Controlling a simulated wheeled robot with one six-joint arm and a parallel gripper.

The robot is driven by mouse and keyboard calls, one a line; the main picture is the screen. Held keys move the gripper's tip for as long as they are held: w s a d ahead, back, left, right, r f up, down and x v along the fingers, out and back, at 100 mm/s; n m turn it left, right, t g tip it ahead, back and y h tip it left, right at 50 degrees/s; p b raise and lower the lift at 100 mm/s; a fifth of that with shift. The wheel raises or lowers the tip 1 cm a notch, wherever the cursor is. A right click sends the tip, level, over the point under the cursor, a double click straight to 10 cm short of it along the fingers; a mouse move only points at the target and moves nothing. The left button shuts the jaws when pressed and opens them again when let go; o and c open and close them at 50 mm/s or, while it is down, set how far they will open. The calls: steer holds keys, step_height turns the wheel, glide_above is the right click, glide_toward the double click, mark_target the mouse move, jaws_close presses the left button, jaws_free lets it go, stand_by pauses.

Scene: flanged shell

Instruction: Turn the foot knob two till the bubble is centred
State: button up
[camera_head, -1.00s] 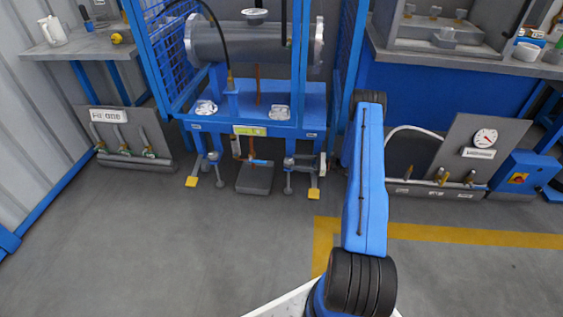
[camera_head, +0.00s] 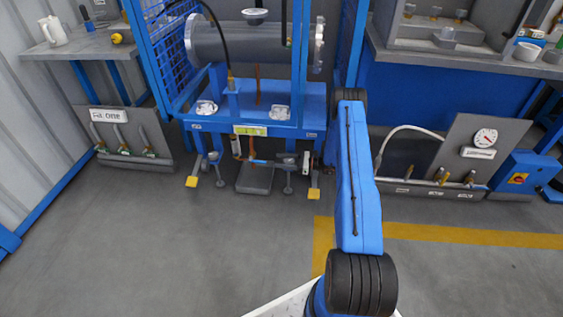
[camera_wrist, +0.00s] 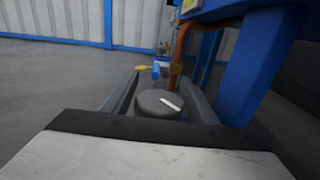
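In the wrist view the two grey fingers of my gripper (camera_wrist: 161,84) stand apart, one on each side of a round grey knob (camera_wrist: 157,106) with a white bar mark on its top. The bar slants down to the right. I cannot tell whether the fingers touch the knob. In the head view the blue frame (camera_head: 313,107) carries a grey flanged shell (camera_head: 235,42). A yellow-green strip (camera_head: 250,130), perhaps the level, sits on its front edge; its bubble is too small to read. Much of my gripper is hidden or too small in the head view.
A blue post (camera_wrist: 262,62) stands close to the right of my gripper in the wrist view. A copper pipe (camera_wrist: 180,55) and a blue-handled valve (camera_wrist: 160,68) lie just beyond. A grey block (camera_head: 254,179) lies under the frame. The floor in front is clear.

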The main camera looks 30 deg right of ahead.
steer(key=c, duration=0.7)
steer(key=shift+m+t+h, duration=0.3)
steer(key=shift+t, duration=0.1)
steer(key=shift+w+d+m+t+h, duration=0.25)
steer(key=shift+d+m+t+h, duration=0.3)
steer(key=shift+m+t+h, duration=1.1)
steer(key=shift+w+d+m+t+h, duration=0.3)
steer(key=shift+d+m+t+h, duration=0.35)
steer(key=shift+m+h, duration=1.9)
steer(key=shift+w+d+m+t+h, duration=0.35)
steer(key=shift+m+t+h, duration=0.85)
steer(key=shift+h, duration=1.8)
steer(key=shift+s+d, duration=0.1)
steer(key=o, duration=1.1)
steer(key=shift+c, duration=0.2)
